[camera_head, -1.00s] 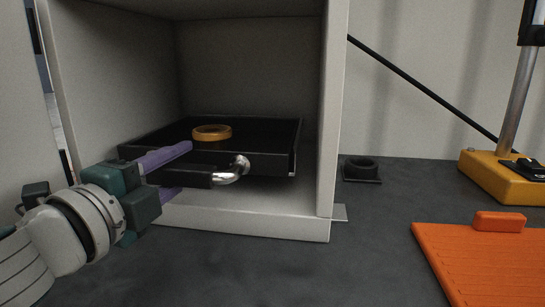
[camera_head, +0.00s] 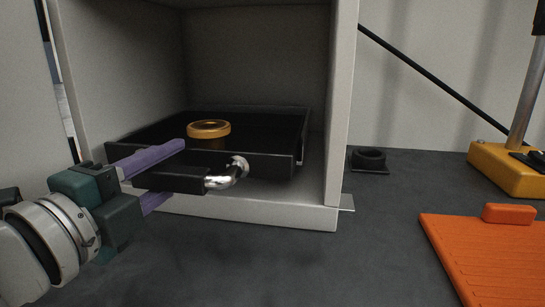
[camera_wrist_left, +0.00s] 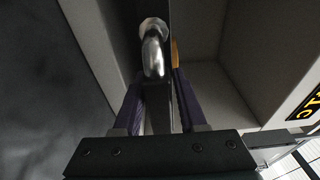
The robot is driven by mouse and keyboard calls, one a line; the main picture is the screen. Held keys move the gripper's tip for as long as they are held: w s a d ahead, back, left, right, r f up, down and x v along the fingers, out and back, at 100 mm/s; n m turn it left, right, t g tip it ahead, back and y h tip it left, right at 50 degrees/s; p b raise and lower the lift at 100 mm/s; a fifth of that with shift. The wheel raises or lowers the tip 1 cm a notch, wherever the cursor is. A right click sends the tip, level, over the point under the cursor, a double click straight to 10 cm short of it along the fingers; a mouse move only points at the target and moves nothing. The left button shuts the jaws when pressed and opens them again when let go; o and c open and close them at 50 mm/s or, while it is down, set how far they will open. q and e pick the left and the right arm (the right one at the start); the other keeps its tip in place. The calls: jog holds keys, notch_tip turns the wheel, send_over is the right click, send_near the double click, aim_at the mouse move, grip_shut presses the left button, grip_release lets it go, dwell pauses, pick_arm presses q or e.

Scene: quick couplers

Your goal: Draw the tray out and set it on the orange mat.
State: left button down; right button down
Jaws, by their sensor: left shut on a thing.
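The black tray (camera_head: 270,167) is inside the open grey cabinet, its front near the opening. A brass ring-shaped part (camera_head: 209,131) stands in it. The tray's front handle (camera_head: 226,178) has a dark bar and a shiny metal elbow; the elbow also shows in the left wrist view (camera_wrist_left: 153,55). My left gripper (camera_head: 168,174) is shut on the handle's dark bar, one purple finger above and one below it in the head view. The orange mat (camera_head: 490,262) lies on the dark worktop at the right. My right gripper is out of view.
The cabinet's right wall (camera_head: 343,110) stands between the tray and the mat. A yellow-based stand (camera_head: 508,172) is at the far right. The worktop before the cabinet is clear.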

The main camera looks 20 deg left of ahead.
aim_at(153, 181)
pick_arm(q)
jog(key=shift+s+d+b, duration=0.2)
jog(key=shift+s+d, duration=0.05)
jog(key=shift+s, duration=0.7)
jog(key=shift+s+d+b, duration=0.15)
jog(key=shift+s+d, duration=0.05)
jog(key=shift+s, duration=0.7)
jog(key=shift+s+d+b, duration=0.2)
jog(key=shift+s+b, duration=0.05)
jog(key=shift+s, duration=0.45)
jog(key=shift+s+d+b, duration=0.15)
jog(key=shift+s+b, duration=0.1)
jog(key=shift+s, duration=0.45)
jog(key=shift+s+d+b, duration=0.15)
jog(key=shift+s+b, duration=0.2)
jog(key=shift+s, duration=0.3)
jog(key=shift+s+d+b, duration=0.15)
jog(key=shift+s+b, duration=0.15)
jog(key=shift+s, duration=0.3)
jog(key=shift+s+d+b, duration=0.15)
jog(key=shift+s+b, duration=0.05)
jog(key=shift+s, duration=0.55)
jog(key=shift+s+d+b, duration=0.15)
jog(key=shift+s, duration=0.55)
jog(key=shift+s+d+p, duration=0.2)
jog(key=shift+s+p, duration=0.05)
jog(key=shift+s, duration=0.45)
jog(key=shift+s+d+p, duration=0.15)
jog(key=shift+s+p, duration=0.05)
jog(key=shift+s, duration=0.45)
